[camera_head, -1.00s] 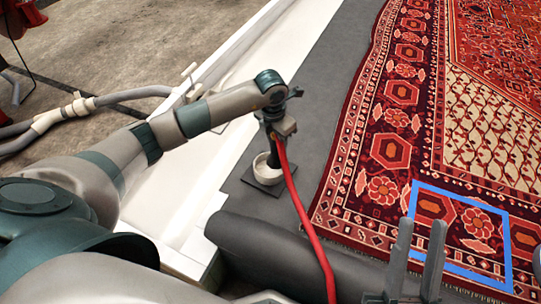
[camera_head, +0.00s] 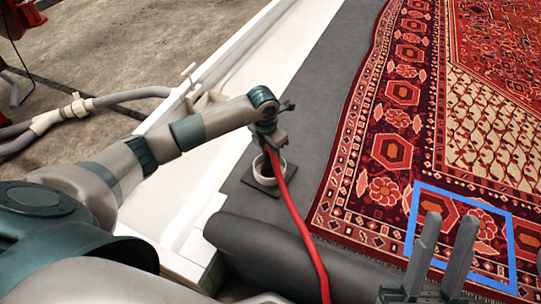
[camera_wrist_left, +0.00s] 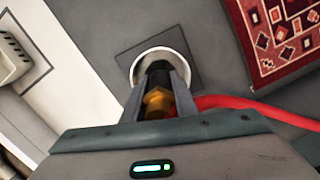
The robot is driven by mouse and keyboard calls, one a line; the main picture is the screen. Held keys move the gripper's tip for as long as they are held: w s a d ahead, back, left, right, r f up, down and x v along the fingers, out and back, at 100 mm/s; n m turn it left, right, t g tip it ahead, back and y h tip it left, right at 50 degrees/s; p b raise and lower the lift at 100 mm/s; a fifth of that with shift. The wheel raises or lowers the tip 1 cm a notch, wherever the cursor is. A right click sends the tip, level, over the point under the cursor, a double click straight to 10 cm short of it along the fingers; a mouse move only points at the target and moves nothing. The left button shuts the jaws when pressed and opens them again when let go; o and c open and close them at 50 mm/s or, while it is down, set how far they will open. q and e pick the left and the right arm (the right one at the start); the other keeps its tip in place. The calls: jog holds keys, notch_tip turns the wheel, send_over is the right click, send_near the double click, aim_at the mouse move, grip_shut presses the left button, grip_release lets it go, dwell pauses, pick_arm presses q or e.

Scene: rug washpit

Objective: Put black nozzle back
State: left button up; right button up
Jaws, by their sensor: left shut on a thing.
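The black nozzle (camera_wrist_left: 159,72) has a brass fitting and a red hose (camera_head: 299,222). My left gripper (camera_wrist_left: 157,92) is shut on it, with the brass part between the fingers. In the head view the nozzle hangs down from the gripper with its lower end at the white round holder (camera_head: 257,176). In the left wrist view it overlaps the opening of the holder (camera_wrist_left: 134,68); how deep the tip sits is hidden. The holder stands on a dark square base (camera_wrist_left: 188,47). My right gripper (camera_head: 450,221) is open and empty, over the rug's near part.
A patterned red rug (camera_head: 400,120) lies to the right, with a blue square outline (camera_head: 463,195) on it. A dark roll (camera_head: 260,245) lies in front of the holder. A white ledge (camera_head: 215,160) runs along the left. Grey mat around the holder is clear.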

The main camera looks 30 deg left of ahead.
dwell(0.3)
pick_arm(q)
jog(key=o, duration=1.1)
jog(key=shift+f, duration=0.1)
